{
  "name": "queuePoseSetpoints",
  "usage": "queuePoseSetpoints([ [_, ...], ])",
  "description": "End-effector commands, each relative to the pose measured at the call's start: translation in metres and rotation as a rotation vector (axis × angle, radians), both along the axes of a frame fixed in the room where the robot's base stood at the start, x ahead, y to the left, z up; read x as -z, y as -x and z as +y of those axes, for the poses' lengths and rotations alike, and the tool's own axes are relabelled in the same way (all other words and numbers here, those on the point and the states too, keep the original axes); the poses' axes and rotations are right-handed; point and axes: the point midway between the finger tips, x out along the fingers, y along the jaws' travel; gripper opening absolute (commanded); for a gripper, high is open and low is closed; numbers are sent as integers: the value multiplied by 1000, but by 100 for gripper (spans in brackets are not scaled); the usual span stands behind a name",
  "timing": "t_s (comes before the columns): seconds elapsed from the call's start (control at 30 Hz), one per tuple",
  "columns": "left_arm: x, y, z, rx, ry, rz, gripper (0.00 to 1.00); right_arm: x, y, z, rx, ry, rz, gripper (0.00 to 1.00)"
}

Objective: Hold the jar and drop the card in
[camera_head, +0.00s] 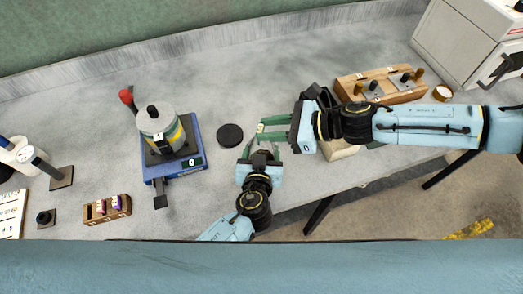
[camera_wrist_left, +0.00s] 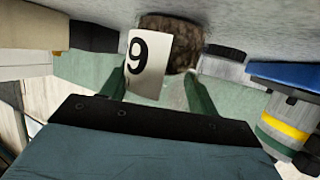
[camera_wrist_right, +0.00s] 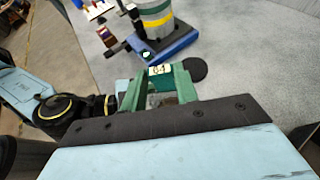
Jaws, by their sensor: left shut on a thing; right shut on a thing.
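In the left wrist view, a brown jar (camera_wrist_left: 184,40) stands beyond my left fingers, with a white card (camera_wrist_left: 148,64) marked 9 overlapping it. In the right wrist view a pale marked patch (camera_wrist_right: 160,71) shows between the fingertips. Fingers hide much of the jar in the head view. I cannot tell whether the card is inside the jar or in front of it.
A black disc (camera_head: 230,135) lies left of the grippers. A grey cylinder with a yellow band (camera_head: 161,131) stands on a blue base (camera_head: 186,165). A small wooden rack (camera_head: 107,209) is at front left, a wooden block with knobs (camera_head: 382,84) at back right. Bare table lies behind the grippers.

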Motion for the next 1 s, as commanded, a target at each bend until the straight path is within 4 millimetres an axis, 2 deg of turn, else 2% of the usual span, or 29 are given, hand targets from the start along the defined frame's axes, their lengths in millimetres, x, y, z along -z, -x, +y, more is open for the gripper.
queuePoseSetpoints([
  [0.6,0,0,0,0,0,0,28,44,0,1,-1,-1,1,9],
  [0.8,0,0,0,0,0,0,28,52,0,0,0,-1,0,9],
  [1.0,0,0,0,0,0,0,28,53,0,0,0,-1,-1,9],
])
